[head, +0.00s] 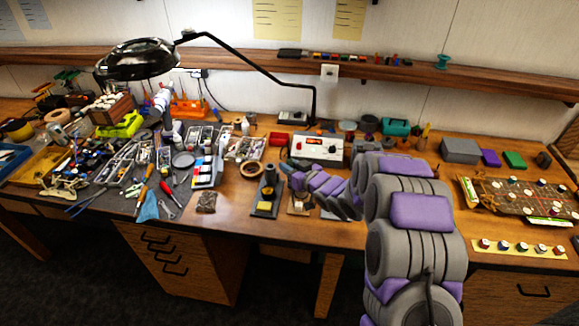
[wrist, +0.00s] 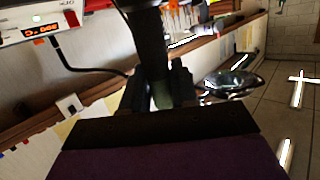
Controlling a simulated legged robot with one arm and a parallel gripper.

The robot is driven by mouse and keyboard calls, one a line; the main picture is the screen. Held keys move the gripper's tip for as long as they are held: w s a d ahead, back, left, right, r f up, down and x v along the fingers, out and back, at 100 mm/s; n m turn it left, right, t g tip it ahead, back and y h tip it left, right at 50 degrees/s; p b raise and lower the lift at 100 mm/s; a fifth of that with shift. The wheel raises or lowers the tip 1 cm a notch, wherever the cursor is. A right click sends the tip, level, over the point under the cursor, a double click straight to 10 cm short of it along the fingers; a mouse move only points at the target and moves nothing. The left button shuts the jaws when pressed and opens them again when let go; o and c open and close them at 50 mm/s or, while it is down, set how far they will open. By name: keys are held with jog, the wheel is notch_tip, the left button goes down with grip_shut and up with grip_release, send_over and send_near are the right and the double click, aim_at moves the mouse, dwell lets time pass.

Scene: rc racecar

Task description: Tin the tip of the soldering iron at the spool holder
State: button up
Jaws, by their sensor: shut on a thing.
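My gripper (head: 288,172) is at the end of my grey and purple arm, just right of and close to a dark stand (head: 268,190) with a yellow sponge on its base. In the wrist view my gripper (wrist: 158,88) is shut on a dark, thick handle, which looks like the soldering iron (wrist: 150,50). A black cable runs from the soldering station (wrist: 40,30) toward it. The iron's tip is not visible. The soldering station (head: 318,148), white with a red display, stands behind my gripper. I cannot clearly make out the spool holder.
A magnifier lamp (head: 140,60) reaches over the left of the bench. Tools and parts trays crowd the left side. A brown round dish (head: 251,169) lies left of the stand. A teal spool (head: 443,60) sits on the shelf.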

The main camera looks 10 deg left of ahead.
aim_at(289, 152)
jog(key=shift+r, duration=0.15)
jog(key=shift+r+p, duration=2.3)
jog(key=shift+r, duration=0.65)
jog(key=shift+f+b, duration=0.2)
jog(key=shift+b, duration=0.1)
jog(key=shift+s+d+f+t+y+b, duration=0.3)
jog(key=shift+s+d+f+b, duration=0.25)
jog(key=shift+b, duration=0.65)
jog(key=d+b, duration=0.1)
jog(key=s+b, duration=0.1)
jog(key=b, duration=0.1)
jog(key=shift+s+d+f+n+t+y, duration=0.25)
jog(key=shift+d+f+n+t+y, duration=0.05)
jog(key=shift+d+f+t+y, duration=0.1)
jog(key=shift+s+d, duration=0.25)
jog(key=shift+r, duration=0.1)
jog(key=shift+f, duration=1.1)
dwell(1.3)
